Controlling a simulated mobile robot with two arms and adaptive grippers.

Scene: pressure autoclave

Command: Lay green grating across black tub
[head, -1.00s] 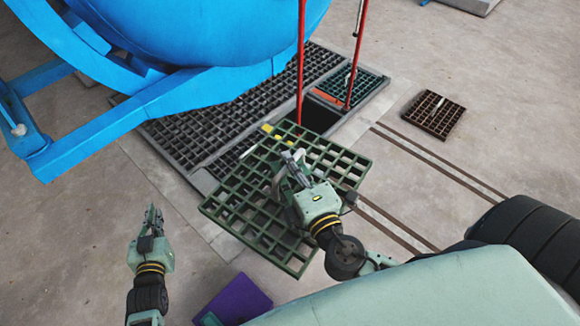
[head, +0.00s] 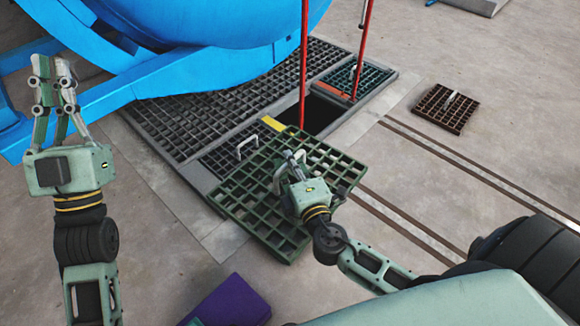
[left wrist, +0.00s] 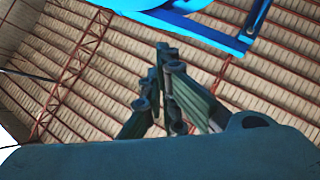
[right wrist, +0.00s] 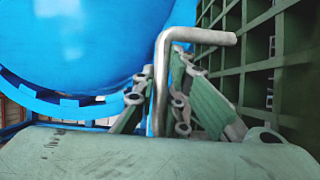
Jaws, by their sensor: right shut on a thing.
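The green grating (head: 262,232) is tilted and held above the floor in the head view. My right gripper (head: 287,168) is shut on its bent metal handle; the handle (right wrist: 163,85) shows between the fingers in the right wrist view, with the grating's bars (right wrist: 255,65) at right. My left gripper (head: 55,85) is raised at the far left of the head view with nothing seen in it. Its fingertips (left wrist: 166,58) look close together, and any gap is unclear. A dark rectangular opening (head: 318,112) behind the grating may be the black tub; its lower part is hidden.
Grey floor gratings (head: 185,125) lie beside the opening, under the blue vessel (head: 200,20). Two red poles (head: 304,70) stand by the opening. A brown grating (head: 445,107) lies at right. A purple object (head: 232,302) lies near the bottom.

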